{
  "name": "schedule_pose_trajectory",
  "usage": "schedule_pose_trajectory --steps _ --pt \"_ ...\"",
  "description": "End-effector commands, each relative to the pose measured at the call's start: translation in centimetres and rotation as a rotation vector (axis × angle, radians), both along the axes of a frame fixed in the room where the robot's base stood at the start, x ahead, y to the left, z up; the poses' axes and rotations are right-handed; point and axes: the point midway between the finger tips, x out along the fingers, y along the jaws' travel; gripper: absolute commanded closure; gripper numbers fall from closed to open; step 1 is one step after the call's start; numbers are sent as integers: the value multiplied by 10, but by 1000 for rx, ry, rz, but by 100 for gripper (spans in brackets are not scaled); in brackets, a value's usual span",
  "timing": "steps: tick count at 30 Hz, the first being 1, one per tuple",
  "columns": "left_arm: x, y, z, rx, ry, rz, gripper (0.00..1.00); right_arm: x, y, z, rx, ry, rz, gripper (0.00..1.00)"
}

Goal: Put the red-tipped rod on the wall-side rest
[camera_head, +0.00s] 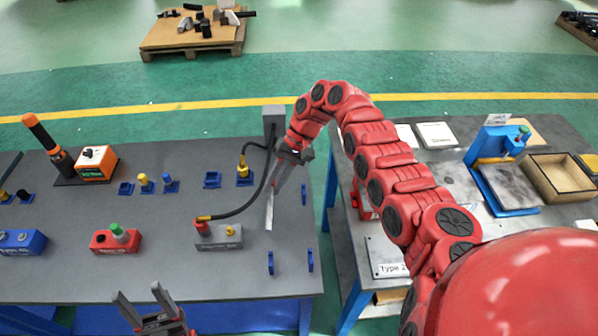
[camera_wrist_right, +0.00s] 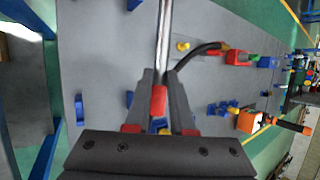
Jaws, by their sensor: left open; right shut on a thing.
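My right gripper (camera_head: 283,172) reaches over the right part of the grey bench and is shut on a thin silvery rod (camera_head: 269,212). In the right wrist view the rod (camera_wrist_right: 164,40) runs up from between the fingers (camera_wrist_right: 160,105), with a red part (camera_wrist_right: 158,101) at the jaws. The rod's height above the bench is hard to tell. Blue rest brackets stand near the bench's right edge: one behind (camera_head: 304,194) and two in front (camera_head: 270,263) and (camera_head: 310,260). No wall shows, so I cannot tell which is wall-side. My left gripper (camera_head: 146,300) is open and empty at the front edge.
A grey block (camera_head: 220,238) with a black cable lies just left of the rod. A red block (camera_head: 115,242), blue holders and an orange-white box (camera_head: 96,163) stand further left. A gap separates this bench from the right table (camera_head: 350,245). The bench's front middle is clear.

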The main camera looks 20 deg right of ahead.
Motion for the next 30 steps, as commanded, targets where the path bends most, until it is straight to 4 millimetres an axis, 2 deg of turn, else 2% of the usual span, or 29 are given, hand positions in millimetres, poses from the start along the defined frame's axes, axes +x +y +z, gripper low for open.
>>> schedule_pose_trajectory --steps 4,9,12,18,25,30 --pt "0 0 4 0 0 0 41 25 17 6 34 -8 -102 100" --pt "0 0 8 0 0 0 41 56 28 11 85 -38 -268 100" --pt "0 0 10 0 0 0 41 68 31 13 106 -55 -351 100" --pt "0 0 13 0 0 0 41 84 32 14 141 -84 -496 100" --pt "0 0 16 0 0 0 41 94 29 13 169 -116 -629 100" --pt "0 0 19 0 0 0 41 99 19 9 194 -157 -775 100"
